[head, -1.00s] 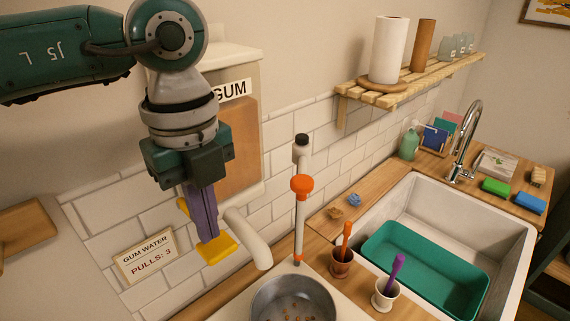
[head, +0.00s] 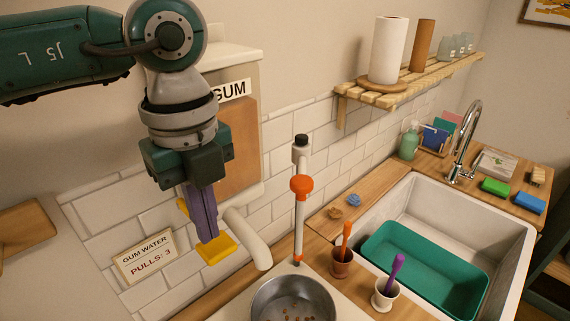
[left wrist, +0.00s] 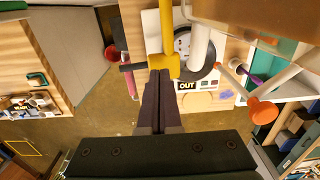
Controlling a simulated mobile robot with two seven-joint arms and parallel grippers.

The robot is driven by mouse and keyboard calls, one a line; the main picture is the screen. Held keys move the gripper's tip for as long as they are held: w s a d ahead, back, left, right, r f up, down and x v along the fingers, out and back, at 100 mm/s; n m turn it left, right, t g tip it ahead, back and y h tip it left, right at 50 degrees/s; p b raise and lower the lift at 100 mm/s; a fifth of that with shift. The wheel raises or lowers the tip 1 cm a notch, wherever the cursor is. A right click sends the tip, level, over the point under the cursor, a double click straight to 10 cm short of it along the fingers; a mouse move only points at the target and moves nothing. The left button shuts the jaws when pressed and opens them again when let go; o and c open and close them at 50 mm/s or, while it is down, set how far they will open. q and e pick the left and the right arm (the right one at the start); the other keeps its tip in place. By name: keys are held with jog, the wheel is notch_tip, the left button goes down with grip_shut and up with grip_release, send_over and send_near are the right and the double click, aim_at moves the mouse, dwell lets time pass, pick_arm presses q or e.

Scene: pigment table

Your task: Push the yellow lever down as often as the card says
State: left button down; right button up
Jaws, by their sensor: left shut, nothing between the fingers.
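The yellow lever (head: 217,249) sticks out below the dispenser marked GUM (head: 238,135), beside its white spout (head: 247,238). My left gripper (head: 207,238) is shut and empty, its fingertips at the lever's flat end, which also shows in the left wrist view (left wrist: 163,66). I cannot tell whether the tips press on the lever or only hover at it. The card (head: 145,256) on the tiled wall reads "GUM WATER PULLS: 3". A metal bowl (head: 293,302) with small brown bits stands below the spout. My right gripper is not in view.
An upright rod with an orange knob (head: 301,184) stands right of the spout. Two small pots, one brown (head: 342,266) and one white (head: 386,295), hold coloured tools. A white sink (head: 508,245) with a green basin (head: 428,265) lies to the right.

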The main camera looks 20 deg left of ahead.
aim_at(211, 247)
pick_arm(q)
jog(key=shift+f, duration=0.1)
dwell(0.6)
jog(key=shift+f+b, duration=2.5)
jog(key=shift+f, duration=0.3)
jog(key=shift+r, duration=0.1)
notch_tip(211, 247, up, 9)
jog(key=p, duration=0.7)
jog(key=shift+f, duration=0.3)
